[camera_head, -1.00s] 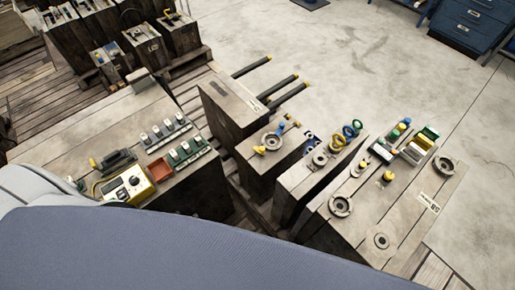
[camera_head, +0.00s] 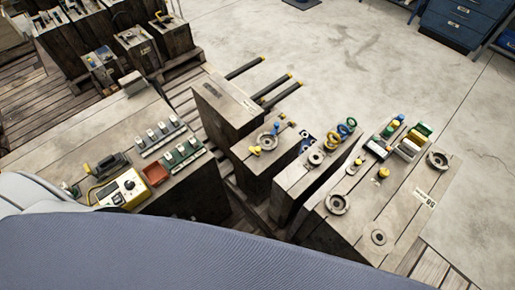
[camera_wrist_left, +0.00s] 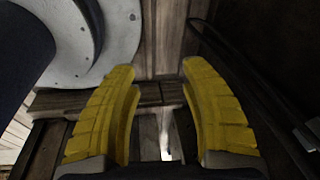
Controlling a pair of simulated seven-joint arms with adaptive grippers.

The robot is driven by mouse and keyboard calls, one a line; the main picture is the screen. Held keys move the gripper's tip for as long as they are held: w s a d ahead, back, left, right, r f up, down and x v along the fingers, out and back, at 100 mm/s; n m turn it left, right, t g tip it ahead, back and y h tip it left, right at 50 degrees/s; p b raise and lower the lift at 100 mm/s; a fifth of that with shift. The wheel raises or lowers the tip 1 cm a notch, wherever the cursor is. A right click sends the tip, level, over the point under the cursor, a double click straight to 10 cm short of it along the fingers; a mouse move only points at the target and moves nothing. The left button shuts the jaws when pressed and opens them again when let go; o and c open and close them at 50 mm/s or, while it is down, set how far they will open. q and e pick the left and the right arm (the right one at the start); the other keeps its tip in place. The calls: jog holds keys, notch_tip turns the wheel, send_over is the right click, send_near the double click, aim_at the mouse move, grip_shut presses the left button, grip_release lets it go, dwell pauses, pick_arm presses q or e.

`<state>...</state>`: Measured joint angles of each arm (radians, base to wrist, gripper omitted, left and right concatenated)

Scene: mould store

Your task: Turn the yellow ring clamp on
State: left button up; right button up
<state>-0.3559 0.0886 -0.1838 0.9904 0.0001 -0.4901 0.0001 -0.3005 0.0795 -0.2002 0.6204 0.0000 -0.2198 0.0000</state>
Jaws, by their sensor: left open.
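My left gripper (camera_wrist_left: 159,75) shows only in the left wrist view. Its two yellow ribbed fingers are apart with nothing between them, above dark wooden boards. No ring shows in that view. My right gripper is not in view.
A yellow meter box (camera_head: 122,190) and a red tray (camera_head: 155,173) sit on the left block. A tall block (camera_head: 225,105) stands in the middle. Black bars with yellow tips (camera_head: 275,90) stick out behind it. Open concrete floor (camera_head: 350,60) lies beyond.

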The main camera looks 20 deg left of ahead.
pick_arm(q)
jog(key=w+a+r+m+t+y, duration=0.1)
jog(key=w+r, duration=0.5)
jog(key=r, duration=0.4)
jog(key=w+r+t, duration=0.1)
jog(key=w+r, duration=0.5)
jog(key=r, duration=0.3)
jog(key=w+a+r+m+t+y, duration=0.1)
jog(key=w+r, duration=0.5)
jog(key=r, duration=0.4)
jog(key=w+d+r+m+t+h, duration=0.2)
jog(key=w+d+r, duration=0.7)
jog(key=r, duration=0.4)
jog(key=w+d+r+m+g+h, duration=0.2)
jog(key=w+d+m+g+h, duration=0.15)
jog(key=w+d, duration=0.6)
jog(key=g+y, duration=0.4)
send_near(258, 148)
jog(key=shift+h, duration=0.35)
jog(key=f, duration=0.9)
jog(key=shift+s+a+f, duration=0.15)
jog(key=shift+a+f, duration=0.2)
